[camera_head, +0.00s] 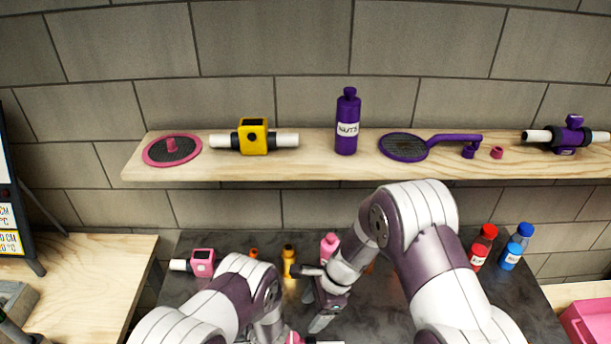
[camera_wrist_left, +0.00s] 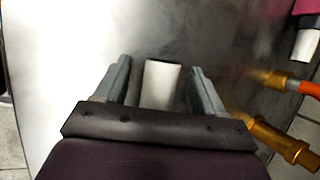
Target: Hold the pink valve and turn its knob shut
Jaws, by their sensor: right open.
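The pink valve (camera_head: 294,338) shows only in part at the bottom edge of the head view, with a white pipe end (camera_head: 326,342) to its right. My arms and the frame edge hide the rest, including its knob. In the left wrist view, a white pipe end (camera_wrist_left: 161,84) stands between the fingers of my left gripper (camera_wrist_left: 158,88). Those fingers are apart, with a gap on each side of the pipe. My right gripper (camera_head: 322,318) is open, pointing down over the dark table, just above the valve's pipe end.
A wooden shelf (camera_head: 310,170) with parts runs behind.

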